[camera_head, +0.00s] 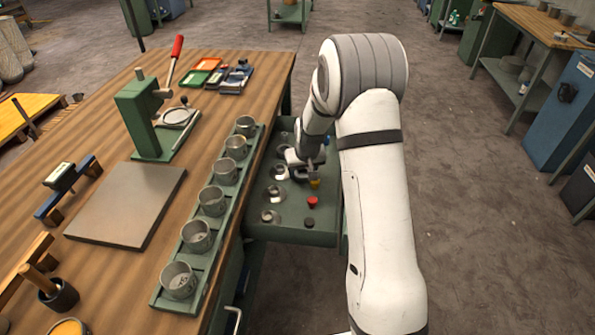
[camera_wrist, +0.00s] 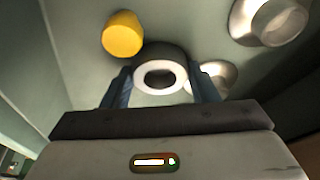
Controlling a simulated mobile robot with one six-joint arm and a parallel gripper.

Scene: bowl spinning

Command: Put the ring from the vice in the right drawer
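The right drawer (camera_head: 290,234) is pulled out beside the bench and holds several small round parts. My gripper (camera_head: 303,172) is low over the drawer in the head view. In the wrist view, the two fingers of my gripper (camera_wrist: 161,78) are on either side of a ring (camera_wrist: 143,88) with a pale face and dark side, and appear to touch it. I cannot tell whether the ring rests on the drawer floor. A green press-like stand (camera_head: 140,118) on the bench has a round pale piece on its plate; I cannot tell whether it is the vice.
A yellow cylinder (camera_wrist: 122,35) stands close to the ring, and a silver cup-like part (camera_wrist: 272,20) lies farther right. A red part (camera_head: 312,203) is nearer the drawer front. A row of metal cups (camera_head: 211,200) stands along the bench edge.

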